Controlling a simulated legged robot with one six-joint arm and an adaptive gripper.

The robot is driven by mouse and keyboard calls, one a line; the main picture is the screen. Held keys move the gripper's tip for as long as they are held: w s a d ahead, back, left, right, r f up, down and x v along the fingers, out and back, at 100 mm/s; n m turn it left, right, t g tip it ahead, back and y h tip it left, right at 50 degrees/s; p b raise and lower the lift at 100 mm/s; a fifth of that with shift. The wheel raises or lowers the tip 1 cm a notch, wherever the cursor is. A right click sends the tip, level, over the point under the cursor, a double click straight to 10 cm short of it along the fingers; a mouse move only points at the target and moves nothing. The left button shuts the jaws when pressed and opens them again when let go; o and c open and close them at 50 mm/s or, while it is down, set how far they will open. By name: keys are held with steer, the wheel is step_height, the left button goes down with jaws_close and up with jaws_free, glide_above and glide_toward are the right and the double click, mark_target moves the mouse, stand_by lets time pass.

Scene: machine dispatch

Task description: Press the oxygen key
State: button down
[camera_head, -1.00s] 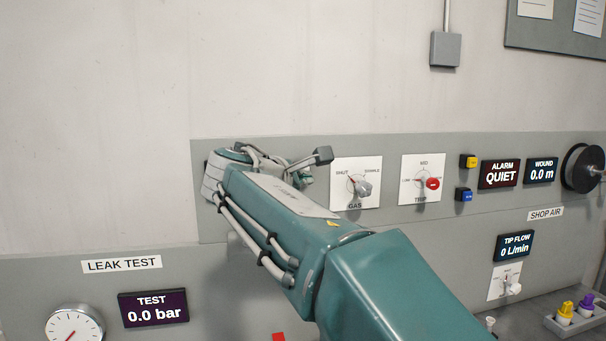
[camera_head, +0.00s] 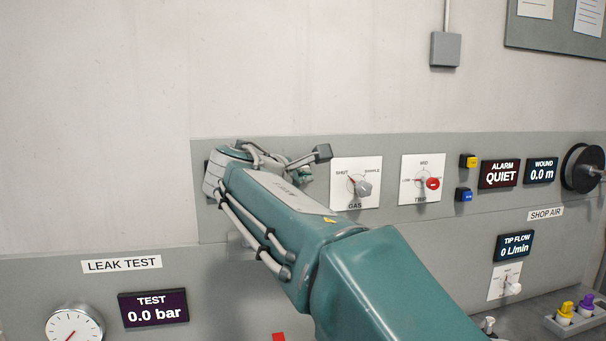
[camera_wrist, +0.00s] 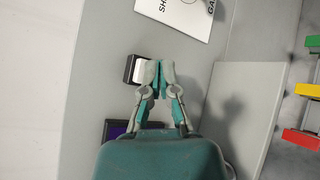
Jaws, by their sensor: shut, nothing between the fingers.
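A white key (camera_wrist: 142,71) in a dark square housing shows in the wrist view, with no label that I can read. I cannot tell from its face whether it is the oxygen key. My gripper (camera_wrist: 161,66) is shut and empty. Its fingertips appear right beside the key, overlapping its right edge in the picture. I cannot tell whether they touch it. In the head view my own arm hides the key and most of the gripper.
A dark display (camera_wrist: 118,128) lies behind my gripper in the wrist view. The gas selector plate (camera_head: 370,166) and trip plate (camera_head: 410,190) are to the right in the head view. Red, yellow and green blocks (camera_wrist: 302,139) stand at the wrist view's right.

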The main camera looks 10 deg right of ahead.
steer(key=shift+w, duration=0.45)
stand_by(0.5)
steer(key=shift+s, duration=0.95)
steer(key=s, duration=0.5)
stand_by(0.4)
stand_by(0.4)
